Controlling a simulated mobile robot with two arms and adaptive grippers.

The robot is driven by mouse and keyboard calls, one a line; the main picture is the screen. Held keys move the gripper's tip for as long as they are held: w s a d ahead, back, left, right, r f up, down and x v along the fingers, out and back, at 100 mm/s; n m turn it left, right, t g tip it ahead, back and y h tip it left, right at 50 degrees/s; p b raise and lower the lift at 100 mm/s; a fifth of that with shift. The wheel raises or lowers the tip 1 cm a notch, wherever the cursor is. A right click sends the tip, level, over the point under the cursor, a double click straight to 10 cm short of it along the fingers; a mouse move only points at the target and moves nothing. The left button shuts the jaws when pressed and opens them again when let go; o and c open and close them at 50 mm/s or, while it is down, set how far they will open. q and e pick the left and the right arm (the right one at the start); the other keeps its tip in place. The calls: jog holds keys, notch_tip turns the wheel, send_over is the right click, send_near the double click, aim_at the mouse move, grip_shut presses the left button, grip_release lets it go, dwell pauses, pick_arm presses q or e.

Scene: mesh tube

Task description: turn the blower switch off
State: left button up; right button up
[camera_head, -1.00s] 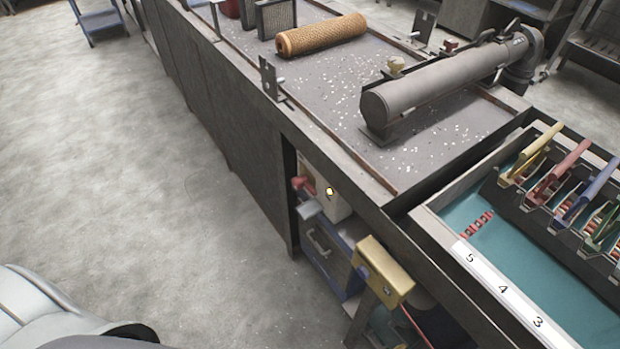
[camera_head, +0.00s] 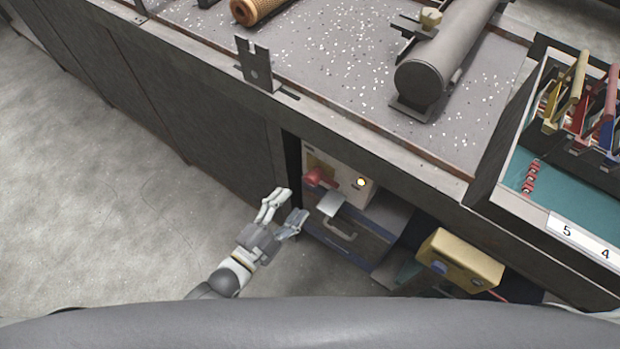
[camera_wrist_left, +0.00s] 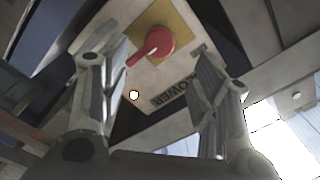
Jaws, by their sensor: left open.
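The blower switch is a red rotary knob (camera_head: 318,178) on a pale control box (camera_head: 340,178) under the bench. In the left wrist view the red knob (camera_wrist_left: 152,45) sits on a yellow plate, with its handle pointing down and left. A lit lamp (camera_wrist_left: 133,95) and an upside-down label reading "BLOWER" (camera_wrist_left: 177,88) are on the same panel. The lamp (camera_head: 361,182) also glows in the head view. My left gripper (camera_head: 284,206) is open and empty, to the left of and below the knob, apart from it. The right gripper is not in view.
A grey flap (camera_head: 331,203) and a handled drawer front (camera_head: 345,232) lie below the knob. A yellow box (camera_head: 459,262) stands to the right. The bench edge (camera_head: 370,140) overhangs the panel. The floor (camera_head: 110,190) on the left is clear.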

aim_at(308, 183)
pick_arm(q)
jog(key=x, duration=0.9)
jog(key=shift+w+d, duration=0.1)
jog(key=c, duration=1)
